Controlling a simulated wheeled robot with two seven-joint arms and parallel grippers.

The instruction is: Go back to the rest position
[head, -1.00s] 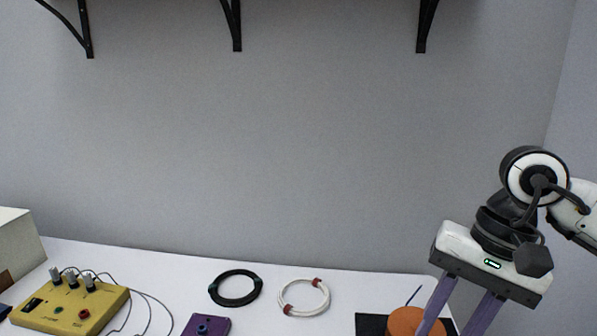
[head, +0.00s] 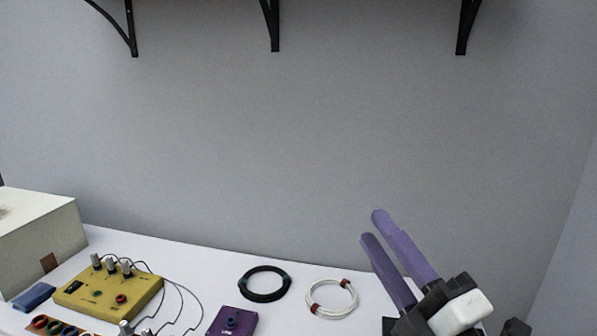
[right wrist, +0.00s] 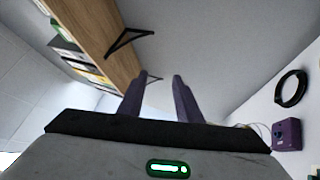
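My right gripper (head: 371,228) is at the lower right of the head view, raised and tilted so its two purple fingers point up and left. In the right wrist view its fingers (right wrist: 160,79) stand apart with nothing between them, so it is open and empty. My left gripper is in neither view.
The white table (head: 205,262) holds a yellow box with knobs and wires (head: 100,294), a purple box (head: 232,321), a black cable coil (head: 265,284) and a white cable coil (head: 332,298). A cream box (head: 40,235) stands left. A wooden shelf (right wrist: 98,30) shows in the wrist view.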

